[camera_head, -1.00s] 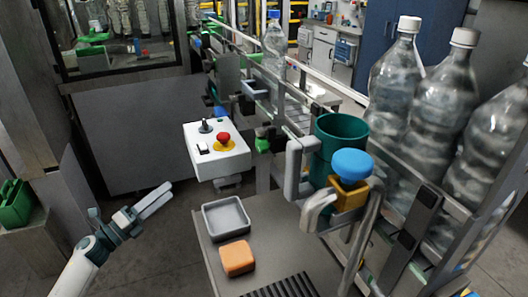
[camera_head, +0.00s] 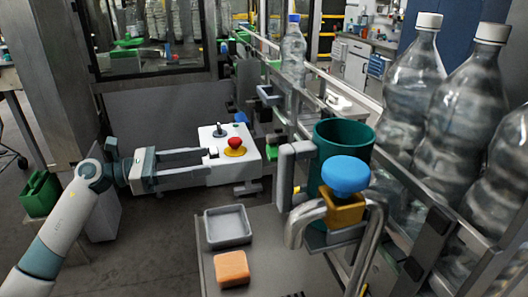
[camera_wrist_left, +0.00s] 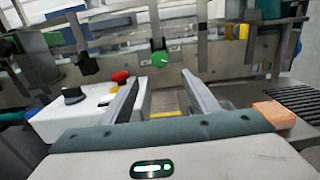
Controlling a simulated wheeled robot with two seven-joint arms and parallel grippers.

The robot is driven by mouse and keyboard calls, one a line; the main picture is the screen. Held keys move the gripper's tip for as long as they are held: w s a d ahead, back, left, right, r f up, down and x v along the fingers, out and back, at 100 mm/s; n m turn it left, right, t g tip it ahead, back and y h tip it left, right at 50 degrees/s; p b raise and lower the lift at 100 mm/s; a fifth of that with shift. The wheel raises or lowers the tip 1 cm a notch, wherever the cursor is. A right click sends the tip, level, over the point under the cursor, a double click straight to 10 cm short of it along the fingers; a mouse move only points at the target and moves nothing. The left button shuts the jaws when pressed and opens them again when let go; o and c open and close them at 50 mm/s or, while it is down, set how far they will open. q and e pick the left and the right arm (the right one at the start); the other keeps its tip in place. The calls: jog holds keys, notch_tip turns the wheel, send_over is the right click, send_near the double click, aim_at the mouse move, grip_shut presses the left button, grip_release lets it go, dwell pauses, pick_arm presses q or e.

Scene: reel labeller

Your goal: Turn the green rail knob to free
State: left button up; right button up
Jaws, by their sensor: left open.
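The green rail knob (camera_wrist_left: 159,58) hangs under the rail in the left wrist view, ahead of my left gripper (camera_wrist_left: 160,86) and between its fingers in the picture. A pale mark shows on its face. In the head view the green knob (camera_head: 271,152) is a small patch just right of the control box, partly hidden. My left gripper (camera_head: 207,164) is open and empty, its two fingers spread and pointing right, overlapping the box in the picture. The knob is apart from the fingers. My right gripper is not in view.
The white control box (camera_head: 250,163) has a red button (camera_head: 235,143) and a black knob, close by the left fingers. A grey tray (camera_head: 228,240) and orange block (camera_head: 231,268) lie on the shelf. A teal cup (camera_head: 343,135), blue knob (camera_head: 346,175) and large bottles (camera_head: 463,100) stand right.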

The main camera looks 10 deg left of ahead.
pick_arm(q)
jog(key=p, duration=0.2)
send_near(268, 151)
jog(key=p+x, duration=0.3)
jog(key=x, duration=0.5)
jog(key=shift+p, duration=0.3)
jog(key=shift+w+d, duration=0.2)
jog(key=shift+d, duration=0.15)
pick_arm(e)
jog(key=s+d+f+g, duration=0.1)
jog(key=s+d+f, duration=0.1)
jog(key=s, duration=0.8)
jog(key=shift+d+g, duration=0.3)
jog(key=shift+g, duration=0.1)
pick_arm(q)
jog(key=shift+c, duration=0.2)
jog(key=c, duration=1)
